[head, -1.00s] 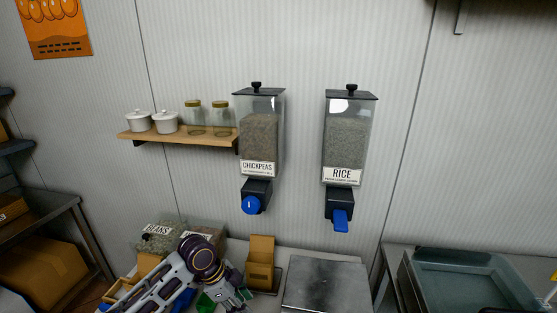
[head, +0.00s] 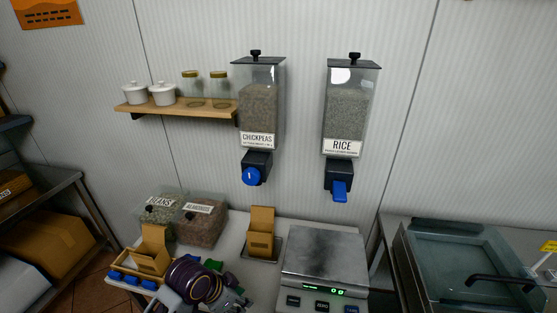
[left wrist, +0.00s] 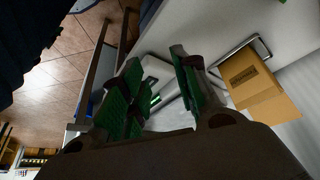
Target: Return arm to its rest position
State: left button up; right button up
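My left arm (head: 193,279) comes in at the bottom of the head view, over the front of the counter. My left gripper (head: 238,303) is low in that view, to the left of the scale, and partly cut off by the lower edge. In the left wrist view its green-padded fingers (left wrist: 158,92) are spread apart, with nothing seen held between them. My right gripper is not in view.
An open cardboard box (head: 262,232) stands on a small tray behind the gripper. A metal scale (head: 325,250) is to its right. Bins of beans (head: 160,208) and another dry good (head: 202,222) are behind the arm. Chickpeas (head: 258,115) and rice (head: 346,120) dispensers hang on the wall.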

pick_arm(q)
jog(key=shift+s+a+f+n+y, duration=0.75)
jog(key=shift+s+a+n+y, duration=1.05)
jog(key=shift+s+a+n, duration=3.05)
notch_tip(320, 180, down, 34)
jog(key=s+a+m, duration=0.2)
jog(key=s+a+f+g, duration=0.1)
jog(key=s+f, duration=0.8)
jog(key=s, duration=0.2)
jog(key=s+a+f, duration=0.2)
jog(key=s+f, duration=0.8)
jog(key=s, duration=0.1)
jog(key=shift+a+g, duration=0.25)
jog(key=shift+g, duration=0.15)
